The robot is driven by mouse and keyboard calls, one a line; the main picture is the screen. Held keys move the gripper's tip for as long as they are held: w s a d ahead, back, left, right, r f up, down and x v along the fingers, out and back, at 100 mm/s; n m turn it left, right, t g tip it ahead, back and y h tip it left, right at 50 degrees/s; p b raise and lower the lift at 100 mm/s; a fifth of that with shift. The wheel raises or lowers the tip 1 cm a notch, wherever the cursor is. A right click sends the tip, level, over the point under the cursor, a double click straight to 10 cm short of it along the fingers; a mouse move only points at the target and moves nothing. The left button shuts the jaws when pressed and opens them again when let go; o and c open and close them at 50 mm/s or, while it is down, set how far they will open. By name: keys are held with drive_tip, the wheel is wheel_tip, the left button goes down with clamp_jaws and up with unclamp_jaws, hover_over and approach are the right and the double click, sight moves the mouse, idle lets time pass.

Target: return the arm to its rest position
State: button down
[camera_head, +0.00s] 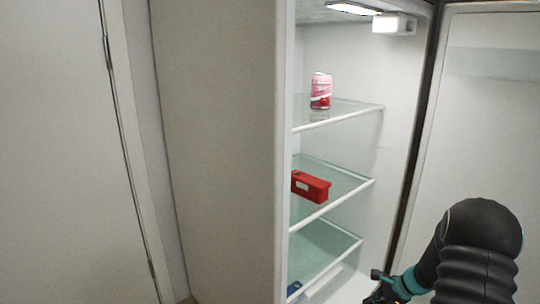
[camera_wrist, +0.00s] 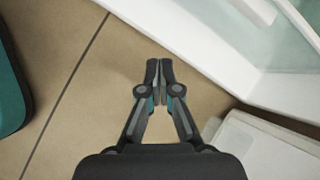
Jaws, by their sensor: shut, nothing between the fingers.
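My gripper (camera_wrist: 158,70) shows in the wrist view with its two fingertips together and nothing between them. It points down over the tan tiled floor (camera_wrist: 60,130), beside the white lower edge of the fridge. In the head view my arm is at the bottom right, in front of the open fridge door, and my gripper is only partly in frame at the bottom edge.
The open fridge has several glass shelves. A pink and red can (camera_head: 321,90) stands on the upper shelf and a red box (camera_head: 311,187) lies on the middle shelf. A blue item (camera_head: 294,288) is low down, mostly hidden. The fridge door (camera_head: 490,120) stands open at right.

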drive_tip(key=s+a+r+n+h+p, duration=0.1)
drive_tip(key=s+a+r+n, duration=0.4)
drive_tip(key=s+r, duration=0.5)
drive_tip(key=s+a+r+n+t+h+p, duration=0.1)
drive_tip(key=s+a+r+n, duration=0.5)
drive_tip(key=r, duration=0.7)
drive_tip(key=s+a+r+n+t+h+p, duration=0.1)
drive_tip(key=s+a+r+n+h+p, duration=0.2)
drive_tip(key=s+r+n, duration=0.6)
drive_tip(key=s+a+r+h, duration=0.1)
drive_tip(key=s+a+r, duration=0.1)
drive_tip(key=s, duration=0.3)
drive_tip(key=shift+a+r, duration=0.2)
drive_tip(key=shift+r, duration=0.65)
